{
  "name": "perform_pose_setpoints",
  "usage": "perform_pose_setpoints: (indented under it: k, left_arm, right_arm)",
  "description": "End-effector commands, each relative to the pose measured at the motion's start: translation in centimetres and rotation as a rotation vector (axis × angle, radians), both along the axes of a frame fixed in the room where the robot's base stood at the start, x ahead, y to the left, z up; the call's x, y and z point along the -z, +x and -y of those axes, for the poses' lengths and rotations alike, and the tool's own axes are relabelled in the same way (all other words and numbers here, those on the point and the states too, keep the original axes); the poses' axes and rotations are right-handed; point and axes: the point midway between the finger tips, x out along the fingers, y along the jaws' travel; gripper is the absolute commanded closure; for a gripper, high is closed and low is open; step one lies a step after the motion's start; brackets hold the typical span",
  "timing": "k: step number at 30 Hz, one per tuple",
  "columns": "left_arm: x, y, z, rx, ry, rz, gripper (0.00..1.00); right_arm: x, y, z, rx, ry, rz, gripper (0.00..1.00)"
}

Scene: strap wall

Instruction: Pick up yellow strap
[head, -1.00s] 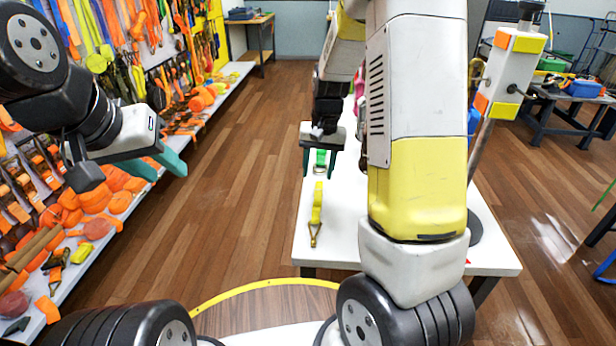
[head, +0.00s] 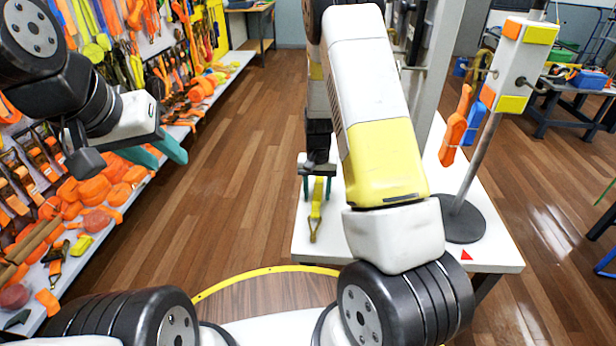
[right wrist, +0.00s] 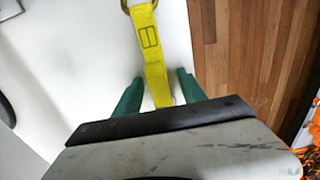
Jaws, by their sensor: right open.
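The yellow strap (head: 317,200) lies on the left edge of the white table, with a metal hook at its near end. In the right wrist view the yellow strap (right wrist: 149,50) runs between the fingers, with a metal ring at its top. My right gripper (head: 318,195) is open, one finger on each side of the strap. In the right wrist view the teal fingers (right wrist: 158,95) stand apart from it; I cannot tell their height above the table. My left gripper (head: 165,155) is open and empty beside the wall shelf at the left.
The wall shelf (head: 215,90) at the left is full of orange and yellow straps. The wooden floor between is clear.

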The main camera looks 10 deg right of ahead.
Motion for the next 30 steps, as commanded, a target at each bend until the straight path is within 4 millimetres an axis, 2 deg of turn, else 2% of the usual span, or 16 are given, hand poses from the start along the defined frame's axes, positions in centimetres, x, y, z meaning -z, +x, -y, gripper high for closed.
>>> perform_pose_setpoints:
  k: [5,8,13,23,26,30]
  left_arm:
    - [0.0,0.0,0.0,0.000,0.000,0.000,0.64]
    - [0.0,0.0,0.0,0.000,0.000,0.000,0.64]
    - [0.0,0.0,0.0,0.000,0.000,0.000,0.64]
    - [0.0,0.0,0.0,0.000,0.000,0.000,0.64]
    - [0.0,0.0,0.0,0.000,0.000,0.000,0.64]
    - [0.0,0.0,0.0,0.000,0.000,0.000,0.64]
  right_arm:
    - [0.0,0.0,0.0,0.000,0.001,0.000,0.52]
    - [0.0,0.0,0.0,0.000,0.000,0.000,0.68]
    - [0.0,0.0,0.0,0.000,0.000,0.000,1.00]
    - [-0.1,0.0,0.0,0.000,0.001,0.001,1.00]
    - [-0.9,0.1,0.0,0.000,0.001,0.002,1.00]
    - [-3.4,0.1,0.0,0.000,0.002,0.006,1.00]
